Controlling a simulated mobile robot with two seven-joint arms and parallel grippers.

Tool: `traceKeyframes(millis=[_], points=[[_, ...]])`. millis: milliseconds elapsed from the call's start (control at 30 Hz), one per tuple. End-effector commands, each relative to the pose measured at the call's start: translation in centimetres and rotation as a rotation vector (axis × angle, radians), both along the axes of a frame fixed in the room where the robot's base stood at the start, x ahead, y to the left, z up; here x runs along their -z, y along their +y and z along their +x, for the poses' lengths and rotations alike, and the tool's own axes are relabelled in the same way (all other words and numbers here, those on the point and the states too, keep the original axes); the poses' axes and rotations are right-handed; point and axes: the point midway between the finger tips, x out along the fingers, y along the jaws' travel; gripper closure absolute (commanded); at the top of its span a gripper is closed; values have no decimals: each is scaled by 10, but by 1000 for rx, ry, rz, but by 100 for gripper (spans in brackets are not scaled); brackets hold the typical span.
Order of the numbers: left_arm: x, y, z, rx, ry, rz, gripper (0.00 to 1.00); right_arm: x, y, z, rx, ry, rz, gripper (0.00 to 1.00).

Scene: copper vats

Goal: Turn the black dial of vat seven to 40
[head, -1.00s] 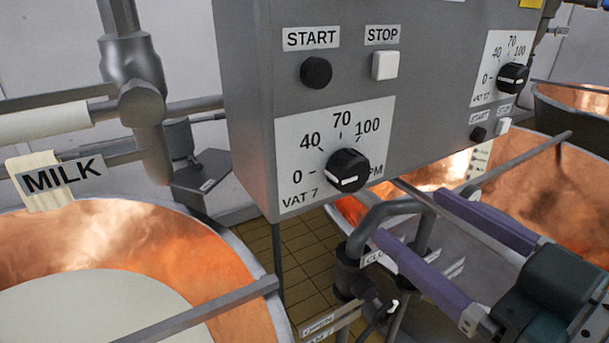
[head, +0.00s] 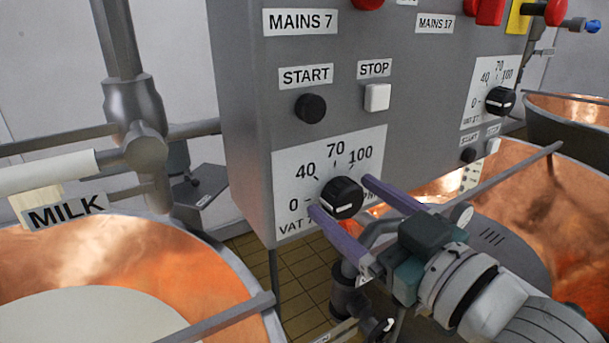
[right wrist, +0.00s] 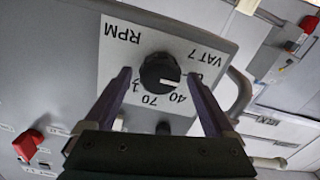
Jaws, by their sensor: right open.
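The black dial of vat seven (head: 343,199) sits on a white scale plate (head: 290,170) marked 0, 40, 70 and 100 on the grey control box. Its white pointer line points left, at about 0. My right gripper (head: 339,194) is open, with its purple fingers on either side of the dial. In the right wrist view the dial (right wrist: 159,72) shows upside down between the open fingers (right wrist: 158,77), with gaps on both sides; contact is not visible. The fingers hide part of the VAT 7 and RPM lettering. My left gripper is not in view.
Above the dial are a black START button (head: 311,108) and a white STOP button (head: 377,97). A second dial (head: 500,101) is on the box further right. A copper vat with milk (head: 200,255) stands at the left, with a MILK pipe (head: 50,172) above it.

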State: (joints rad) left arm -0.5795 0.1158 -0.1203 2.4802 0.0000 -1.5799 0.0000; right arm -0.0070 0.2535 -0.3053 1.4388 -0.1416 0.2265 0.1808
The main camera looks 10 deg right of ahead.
Motion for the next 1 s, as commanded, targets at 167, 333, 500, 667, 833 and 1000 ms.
traceKeyframes(millis=[167, 333, 500, 667, 833, 1000], points=[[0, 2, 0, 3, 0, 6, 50, 0, 0, 0, 0, 0, 0, 11], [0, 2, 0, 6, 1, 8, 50, 0, 0, 0, 0, 0, 0, 30], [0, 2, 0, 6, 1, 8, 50, 0, 0, 0, 0, 0, 0, 50], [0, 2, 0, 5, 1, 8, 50, 0, 0, 0, 0, 0, 0, 68], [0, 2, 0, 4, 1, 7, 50, 0, 0, 0, 0, 0, 0, 87], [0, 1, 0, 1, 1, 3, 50, 0, 0, 0, 0, 0, 1, 97]])
